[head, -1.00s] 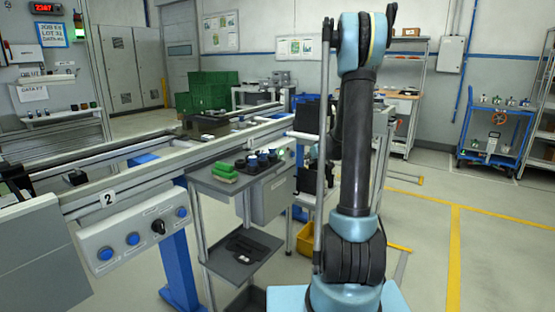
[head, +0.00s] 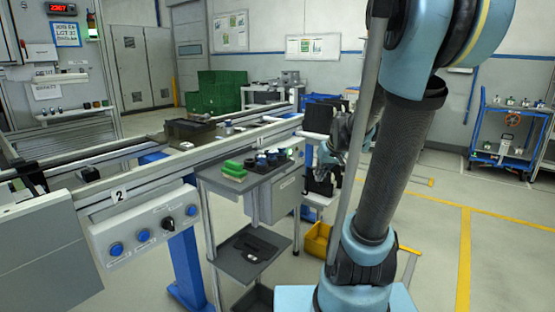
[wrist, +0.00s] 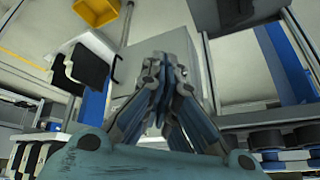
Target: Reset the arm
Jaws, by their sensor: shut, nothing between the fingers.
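My arm rises on the right of the head view and leans right, with its elbow high and close to the camera. My gripper (head: 326,163) shows partly behind the arm, hanging beside the right end of the small side shelf. In the wrist view my gripper (wrist: 166,72) has its fingers together, with nothing held between them. A grey box (wrist: 150,38) lies beyond the fingers in the wrist view; I cannot tell the gap between them.
The conveyor line (head: 150,170) runs across the left. A side shelf (head: 215,183) holds green blocks and dark round parts. A yellow bin (head: 318,240) sits low beside my arm. A blue cart (head: 510,135) stands at the far right. The right floor is open.

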